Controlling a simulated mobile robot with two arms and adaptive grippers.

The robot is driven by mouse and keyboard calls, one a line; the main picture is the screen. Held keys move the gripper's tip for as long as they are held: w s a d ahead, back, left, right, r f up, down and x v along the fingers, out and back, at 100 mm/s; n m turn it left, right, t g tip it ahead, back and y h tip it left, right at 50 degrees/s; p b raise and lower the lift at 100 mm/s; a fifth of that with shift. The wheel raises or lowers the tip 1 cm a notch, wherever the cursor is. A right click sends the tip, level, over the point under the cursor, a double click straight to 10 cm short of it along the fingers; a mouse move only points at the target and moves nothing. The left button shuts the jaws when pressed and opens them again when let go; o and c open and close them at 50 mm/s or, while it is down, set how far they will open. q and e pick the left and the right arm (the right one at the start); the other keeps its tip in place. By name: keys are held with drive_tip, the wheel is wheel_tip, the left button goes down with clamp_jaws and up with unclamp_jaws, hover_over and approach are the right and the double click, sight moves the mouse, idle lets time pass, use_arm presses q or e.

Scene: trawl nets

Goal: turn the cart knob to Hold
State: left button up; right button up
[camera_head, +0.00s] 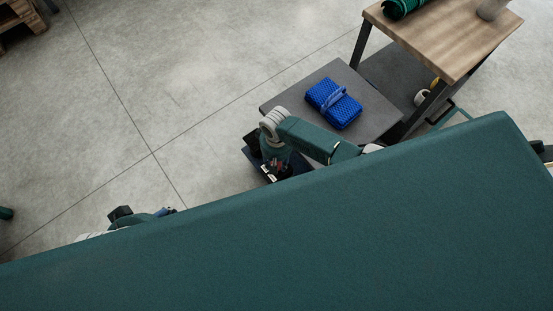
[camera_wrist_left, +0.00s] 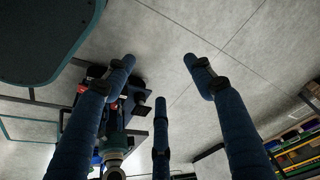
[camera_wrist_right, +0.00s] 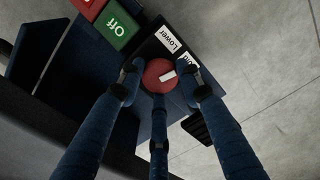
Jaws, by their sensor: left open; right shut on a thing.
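The red knob (camera_wrist_right: 159,76) shows in the right wrist view, with a white pointer mark directed right and slightly up. My right gripper (camera_wrist_right: 160,85) is shut on it, with fingers on both sides. A "Lower" label (camera_wrist_right: 168,38) is above the knob. A second label (camera_wrist_right: 188,64) at the right is partly hidden by a finger; "old" shows. I cannot tell whether the mark lines up with it exactly. In the head view the right gripper (camera_head: 272,165) is at the near-left edge of the grey-topped cart (camera_head: 290,92). My left gripper (camera_wrist_left: 160,72) is open and empty over the floor.
A green "Off" block (camera_wrist_right: 116,26) and a red block (camera_wrist_right: 90,6) are on the panel by the knob. A folded blue net (camera_head: 333,103) lies on the cart. A wooden-topped table (camera_head: 450,40) stands behind it.

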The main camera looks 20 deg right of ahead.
drive_tip(key=m+p, duration=0.2)
drive_tip(key=m, duration=0.2)
drive_tip(key=shift+s+a+m, duration=0.1)
drive_tip(key=shift+s+m, duration=0.05)
drive_tip(key=shift+m, duration=0.25)
use_arm(q)
drive_tip(key=s+x, duration=0.1)
drive_tip(key=x, duration=0.9)
drive_tip(key=shift+s+f+g+p, duration=0.3)
drive_tip(key=shift+s+p, duration=0.05)
drive_tip(key=shift+s, duration=0.05)
use_arm(e)
drive_tip(key=shift+m, duration=0.7)
use_arm(q)
drive_tip(key=shift+d, duration=0.1)
use_arm(e)
drive_tip(key=o, duration=1.1)
drive_tip(key=shift+o, duration=0.2)
drive_tip(key=shift+r, duration=0.15)
